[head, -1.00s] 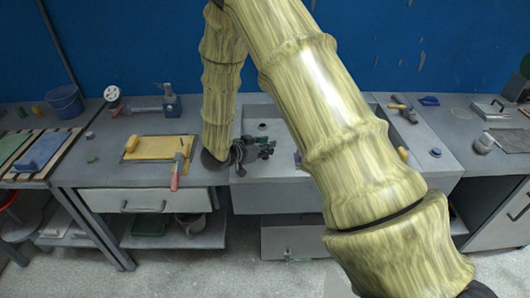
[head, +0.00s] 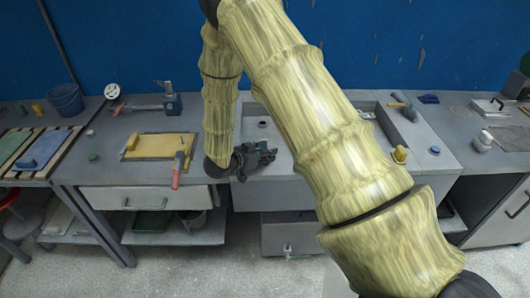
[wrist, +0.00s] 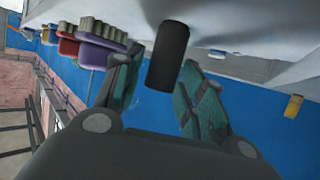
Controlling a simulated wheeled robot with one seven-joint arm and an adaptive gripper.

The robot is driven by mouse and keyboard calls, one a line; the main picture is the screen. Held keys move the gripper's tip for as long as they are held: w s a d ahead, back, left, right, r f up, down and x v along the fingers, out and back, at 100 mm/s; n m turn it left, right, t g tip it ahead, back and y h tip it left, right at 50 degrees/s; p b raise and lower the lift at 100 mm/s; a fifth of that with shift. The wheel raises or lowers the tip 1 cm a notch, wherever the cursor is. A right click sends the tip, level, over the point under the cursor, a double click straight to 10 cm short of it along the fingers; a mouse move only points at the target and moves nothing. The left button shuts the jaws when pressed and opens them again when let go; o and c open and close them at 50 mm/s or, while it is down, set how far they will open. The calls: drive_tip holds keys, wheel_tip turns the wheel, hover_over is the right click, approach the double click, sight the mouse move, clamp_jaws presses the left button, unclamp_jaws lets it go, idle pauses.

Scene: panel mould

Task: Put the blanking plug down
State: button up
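The blanking plug (wrist: 168,55) shows in the wrist view as a dark cylinder between the teal pads of my gripper (wrist: 160,75). The pads sit close on either side of it, and I take it as gripped; a narrow gap shows on the left side. A pale grey surface lies close beyond the plug. In the head view my gripper (head: 262,158) is low at the front edge of the grey worktop, left of the big arm link. I cannot make out the plug there.
A yellow panel (head: 160,146) and a red-handled tool (head: 178,168) lie left of my gripper. A hammer (head: 404,106), a yellow piece (head: 399,155) and a blue knob (head: 435,150) are at the right. A blue bucket (head: 65,101) stands far left. My arm hides part of the worktop.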

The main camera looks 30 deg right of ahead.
drive_tip(key=shift+r, duration=0.15)
drive_tip(key=b+v, duration=0.2)
drive_tip(key=v, duration=1)
drive_tip(key=shift+b, duration=0.3)
